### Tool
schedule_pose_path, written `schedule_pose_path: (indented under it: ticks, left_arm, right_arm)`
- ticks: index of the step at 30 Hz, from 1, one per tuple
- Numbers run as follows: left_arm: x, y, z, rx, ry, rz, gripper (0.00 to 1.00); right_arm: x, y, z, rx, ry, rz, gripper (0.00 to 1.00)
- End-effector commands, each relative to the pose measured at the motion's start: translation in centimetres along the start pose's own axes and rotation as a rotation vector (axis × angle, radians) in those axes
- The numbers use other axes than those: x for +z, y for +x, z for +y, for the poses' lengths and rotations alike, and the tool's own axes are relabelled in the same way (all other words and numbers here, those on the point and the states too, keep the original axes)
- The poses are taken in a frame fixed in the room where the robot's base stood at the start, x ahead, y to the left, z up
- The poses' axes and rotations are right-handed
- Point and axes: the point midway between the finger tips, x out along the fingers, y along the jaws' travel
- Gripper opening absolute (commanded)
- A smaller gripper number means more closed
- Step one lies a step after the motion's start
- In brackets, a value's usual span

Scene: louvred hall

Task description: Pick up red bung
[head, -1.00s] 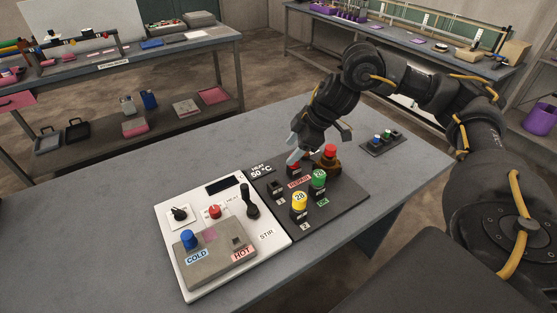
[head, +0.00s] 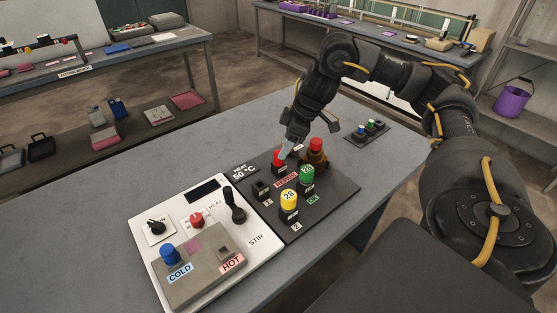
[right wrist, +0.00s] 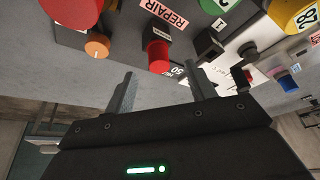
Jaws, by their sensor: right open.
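The red bung (head: 278,158) is a small red cylinder standing in a black holder beside the REPAIR label on the dark panel (head: 337,196). It also shows in the right wrist view (right wrist: 158,56), just beyond the fingertips and roughly in line with the gap between them. My left gripper is not in view.
A larger red-topped brown piece (head: 316,146) stands close to the right of the bung. A yellow bung (head: 288,200) and a green bung (head: 307,175) stand nearer. A white control panel (head: 270,258) adjoins at left. A small dark tray (head: 368,131) lies at right.

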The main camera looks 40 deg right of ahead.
Motion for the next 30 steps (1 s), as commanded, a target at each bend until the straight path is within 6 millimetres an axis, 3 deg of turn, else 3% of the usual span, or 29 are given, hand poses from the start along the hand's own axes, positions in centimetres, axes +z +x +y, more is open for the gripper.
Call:
schedule_pose_path:
  ticks: [4, 12, 21, 30]
  left_arm:
    - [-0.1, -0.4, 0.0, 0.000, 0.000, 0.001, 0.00]
    - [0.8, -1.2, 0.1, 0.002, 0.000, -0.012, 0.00]
    - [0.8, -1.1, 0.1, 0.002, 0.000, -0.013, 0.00]
    - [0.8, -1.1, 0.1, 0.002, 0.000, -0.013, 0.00]
  right_arm:
    - [0.0, 0.8, 0.1, -0.001, 0.001, -0.002, 0.55]
    - [0.0, 4.6, 0.2, 0.000, 0.003, -0.001, 0.55]
    - [0.0, 5.2, 0.2, 0.001, 0.001, 0.000, 0.55]
    - [0.0, 5.1, 0.2, 0.001, 0.001, 0.000, 0.17]
